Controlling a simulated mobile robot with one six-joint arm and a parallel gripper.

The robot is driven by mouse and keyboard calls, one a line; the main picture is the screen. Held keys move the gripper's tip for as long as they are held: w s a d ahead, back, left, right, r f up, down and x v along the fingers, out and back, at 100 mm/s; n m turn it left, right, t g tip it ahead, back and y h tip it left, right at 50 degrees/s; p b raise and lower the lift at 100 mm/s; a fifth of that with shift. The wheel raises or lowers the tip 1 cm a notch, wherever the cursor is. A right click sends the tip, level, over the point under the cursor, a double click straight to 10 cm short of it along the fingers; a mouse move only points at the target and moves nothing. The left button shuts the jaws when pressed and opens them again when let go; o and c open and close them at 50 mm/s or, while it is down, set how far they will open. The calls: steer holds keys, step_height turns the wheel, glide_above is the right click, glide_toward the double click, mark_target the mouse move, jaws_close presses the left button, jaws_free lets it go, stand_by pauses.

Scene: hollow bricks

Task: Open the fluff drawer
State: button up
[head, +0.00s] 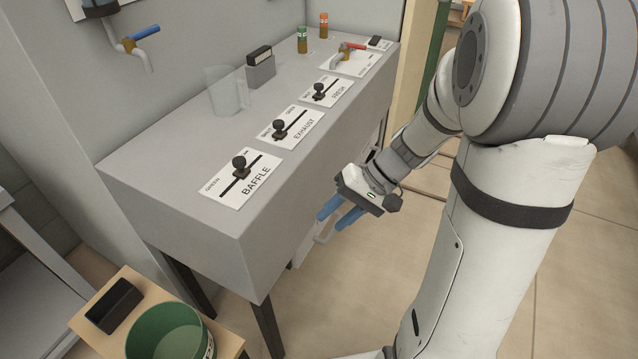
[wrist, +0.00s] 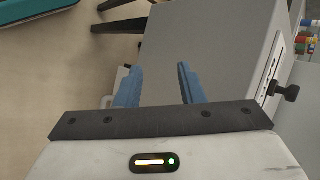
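My gripper (head: 331,221) has two blue fingers and hangs low beside the front of the grey console (head: 190,235), below its top. In the wrist view the fingers of my gripper (wrist: 159,69) are apart, with nothing held between them. A pale bar handle (head: 325,236) shows just below the fingertips in the head view, on a light front under the console. I cannot tell whether the fingers touch it. A pale piece, perhaps this handle (wrist: 107,101), shows left of the left finger in the wrist view. The drawer's face is mostly hidden, and no fluff label is readable.
The console top carries the BAFFLE (head: 240,180), EXHAUST (head: 290,128) and FRESH (head: 325,91) levers, and a clear jug (head: 226,92). A small wooden table (head: 90,320) with a green bucket (head: 170,333) stands front left. The tiled floor right of the console is open.

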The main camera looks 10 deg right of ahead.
steer(key=w+d+f+m+t+y+b, duration=0.1)
steer(key=w+f+t+y+b, duration=0.2)
steer(key=f, duration=0.4)
steer(key=w+d+f+m+y+b, duration=0.1)
steer(key=w+d+f+b, duration=0.1)
steer(key=w+f+b, duration=0.4)
steer(key=m+t+b, duration=0.4)
steer(key=t, duration=0.3)
glide_toward(333, 227)
steer(key=w+a+f, duration=0.1)
steer(key=w+f, duration=0.1)
steer(key=x, duration=0.2)
steer(key=b+x, duration=0.1)
steer(key=x, duration=0.4)
steer(key=shift+w+a+r, duration=0.15)
steer(key=shift+a+r, duration=0.05)
steer(key=shift+a, duration=0.15)
steer(key=shift+c, duration=0.2)
jaws_close()
steer(key=shift+a, duration=0.15)
steer(key=shift+b, duration=0.3)
